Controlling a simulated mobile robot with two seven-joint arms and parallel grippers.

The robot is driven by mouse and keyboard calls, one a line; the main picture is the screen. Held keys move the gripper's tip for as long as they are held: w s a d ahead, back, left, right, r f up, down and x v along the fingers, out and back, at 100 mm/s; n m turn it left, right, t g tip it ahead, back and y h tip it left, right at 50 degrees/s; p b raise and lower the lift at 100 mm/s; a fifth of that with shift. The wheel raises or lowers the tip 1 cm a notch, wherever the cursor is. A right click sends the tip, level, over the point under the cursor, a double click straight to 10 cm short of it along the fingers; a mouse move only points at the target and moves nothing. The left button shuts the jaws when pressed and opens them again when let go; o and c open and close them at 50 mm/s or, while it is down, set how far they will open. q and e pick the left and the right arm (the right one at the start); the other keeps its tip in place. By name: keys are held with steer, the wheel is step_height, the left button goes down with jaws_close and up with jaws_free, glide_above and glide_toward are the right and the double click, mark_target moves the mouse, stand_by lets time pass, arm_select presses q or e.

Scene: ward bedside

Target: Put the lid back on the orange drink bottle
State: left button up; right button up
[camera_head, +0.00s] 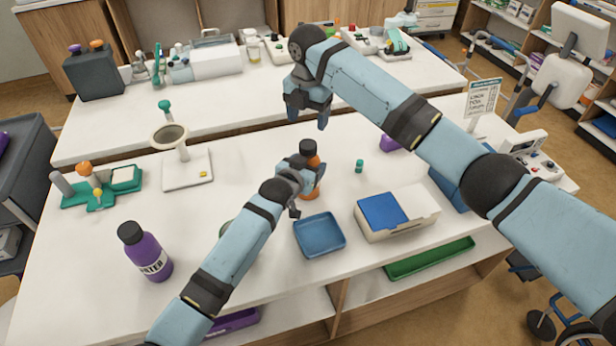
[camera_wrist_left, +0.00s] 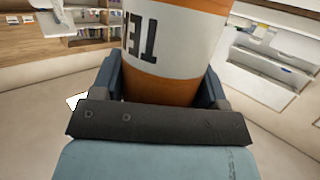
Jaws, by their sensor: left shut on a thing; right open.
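The orange drink bottle (camera_head: 312,184) stands on the white table, near the middle in the head view. A dark lid (camera_head: 308,147) shows on its top; I cannot tell whether it is fully seated. My left gripper (camera_head: 303,182) is shut around the bottle's body and hides part of it. The left wrist view shows the orange bottle (camera_wrist_left: 165,88) with its white label between the fingers; its top is out of that view. My right gripper (camera_head: 308,108) is open and empty, above and apart from the dark lid, pointing down.
A purple bottle (camera_head: 147,254) with a dark lid stands at the front left. A blue tray (camera_head: 320,236) lies just in front of the orange bottle. A box with a blue cover (camera_head: 383,211) and a small teal-capped vial (camera_head: 359,166) are to the right. A white stand (camera_head: 186,170) is left.

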mark_target(308, 144)
steer(key=shift+f, duration=4.05)
steer(key=c, duration=0.9)
steer(key=shift+m, duration=1.6)
steer(key=shift+c, duration=0.2)
steer(key=o, duration=1)
